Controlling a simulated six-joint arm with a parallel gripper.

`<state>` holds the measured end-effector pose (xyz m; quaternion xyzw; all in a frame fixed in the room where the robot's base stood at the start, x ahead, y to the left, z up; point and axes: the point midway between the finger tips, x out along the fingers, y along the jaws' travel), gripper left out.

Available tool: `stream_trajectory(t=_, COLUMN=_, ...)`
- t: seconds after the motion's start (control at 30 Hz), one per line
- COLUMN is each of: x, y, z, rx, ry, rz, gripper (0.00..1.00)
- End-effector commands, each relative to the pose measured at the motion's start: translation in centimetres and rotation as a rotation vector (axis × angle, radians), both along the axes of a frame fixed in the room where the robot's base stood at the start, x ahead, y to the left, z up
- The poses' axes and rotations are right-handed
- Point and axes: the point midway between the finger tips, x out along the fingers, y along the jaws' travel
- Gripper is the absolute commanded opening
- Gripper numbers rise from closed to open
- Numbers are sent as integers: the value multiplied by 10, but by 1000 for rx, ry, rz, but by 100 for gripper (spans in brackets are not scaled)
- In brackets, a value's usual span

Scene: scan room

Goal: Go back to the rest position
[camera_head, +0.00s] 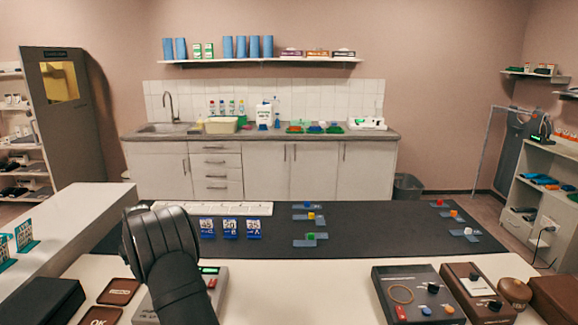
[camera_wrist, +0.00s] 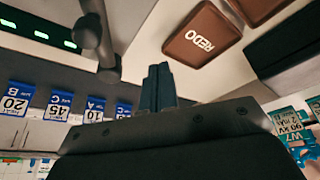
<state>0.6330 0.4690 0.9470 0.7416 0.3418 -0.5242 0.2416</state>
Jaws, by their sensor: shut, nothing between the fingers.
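My gripper (camera_wrist: 158,88) shows in the wrist view with its dark fingers together and nothing between them. It hangs above the pale counter, between the brown REDO plate (camera_wrist: 202,36) and a row of blue number cards (camera_wrist: 58,105). In the head view my black arm rises at the front left of the counter, and the fingers are hidden behind it. The same kind of blue cards (camera_head: 230,229) stands on the dark mat just right of my arm. No rest position is marked in either view.
A grey device (camera_head: 215,285) stands partly behind my arm. Brown plates (camera_head: 119,291) lie left of it, and a dark control box (camera_head: 415,295) stands right. The dark mat (camera_head: 370,220) holds small coloured blocks. Bare counter (camera_head: 310,285) lies between the devices. Teal cards (camera_head: 25,236) stand far left.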

Motion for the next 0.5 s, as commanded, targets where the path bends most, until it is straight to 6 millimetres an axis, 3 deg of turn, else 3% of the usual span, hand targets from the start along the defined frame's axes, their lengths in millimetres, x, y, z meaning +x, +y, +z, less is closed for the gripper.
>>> stream_trajectory(t=0.2, x=6, y=11, z=0, rx=1, ry=-2, rz=-122, gripper=0)
stream_trajectory(t=0.5, x=29, y=31, z=0, rx=0, ry=0, rz=-117, gripper=0)
